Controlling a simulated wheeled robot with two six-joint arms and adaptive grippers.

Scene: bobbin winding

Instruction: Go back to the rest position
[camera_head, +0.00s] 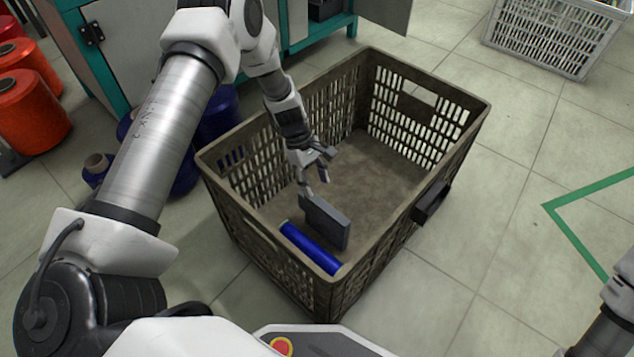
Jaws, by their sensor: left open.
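My left arm reaches in from the left and its gripper (318,175) is open inside the brown slatted crate (479,105). The fingers point down and hold nothing. Just below them in the picture, a grey flat block (327,222) stands on edge in the crate. A blue bobbin (310,248) lies beside it, near the crate's front wall. My right arm shows only in part at the lower right edge, and its gripper is out of view.
A white crate (545,40) stands at the top right. Orange spools (33,110) and dark blue spools (218,115) stand at the left, beside a teal-framed cabinet (130,45). A green line (590,200) marks the floor at right. The tiled floor right of the crate is clear.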

